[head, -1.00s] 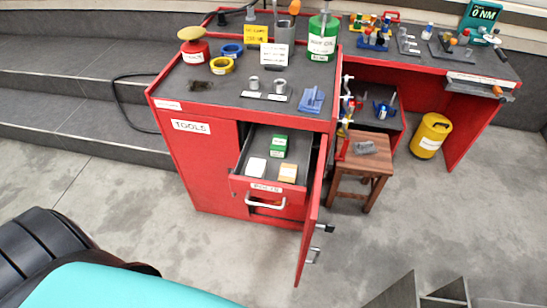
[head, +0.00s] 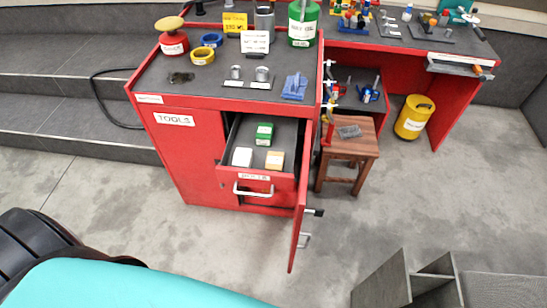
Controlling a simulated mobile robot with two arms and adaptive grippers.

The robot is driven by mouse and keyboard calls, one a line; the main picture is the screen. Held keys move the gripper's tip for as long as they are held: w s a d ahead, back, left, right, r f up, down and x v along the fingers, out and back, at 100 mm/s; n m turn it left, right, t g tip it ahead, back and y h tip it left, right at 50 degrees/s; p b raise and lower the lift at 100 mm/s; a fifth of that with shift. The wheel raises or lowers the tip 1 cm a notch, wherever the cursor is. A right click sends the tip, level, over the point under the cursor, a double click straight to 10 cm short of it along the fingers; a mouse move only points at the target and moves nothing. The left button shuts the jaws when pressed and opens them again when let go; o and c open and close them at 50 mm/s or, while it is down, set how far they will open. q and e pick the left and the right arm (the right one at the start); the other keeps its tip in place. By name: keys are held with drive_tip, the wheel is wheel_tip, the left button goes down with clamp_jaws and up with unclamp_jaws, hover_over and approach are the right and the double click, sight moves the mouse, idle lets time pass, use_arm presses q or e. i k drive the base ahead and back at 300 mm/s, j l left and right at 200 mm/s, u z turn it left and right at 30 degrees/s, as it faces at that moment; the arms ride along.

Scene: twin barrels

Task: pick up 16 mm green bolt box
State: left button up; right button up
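The green bolt box (head: 264,133) sits toward the back of the open drawer in the red tool cabinet. Its small label is too small to read. A white box (head: 242,157) and a tan-orange box (head: 275,160) lie in front of it in the same drawer (head: 252,184). Neither of my grippers can be seen in the head view.
The open cabinet door (head: 298,215) stands out to the right of the drawer. A wooden stool (head: 347,160) and a yellow canister (head: 414,117) stand to the right. The cabinet top (head: 215,83) holds tape rolls, cans and metal parts.

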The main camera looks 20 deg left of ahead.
sight(264, 132)
drive_tip(key=j+u, duration=0.2)
drive_tip(key=u, duration=0.25)
drive_tip(key=i+j+u, duration=0.1)
drive_tip(key=u, duration=0.35)
drive_tip(key=i+j+u, duration=0.15)
drive_tip(key=u, duration=0.3)
drive_tip(key=j, duration=0.1)
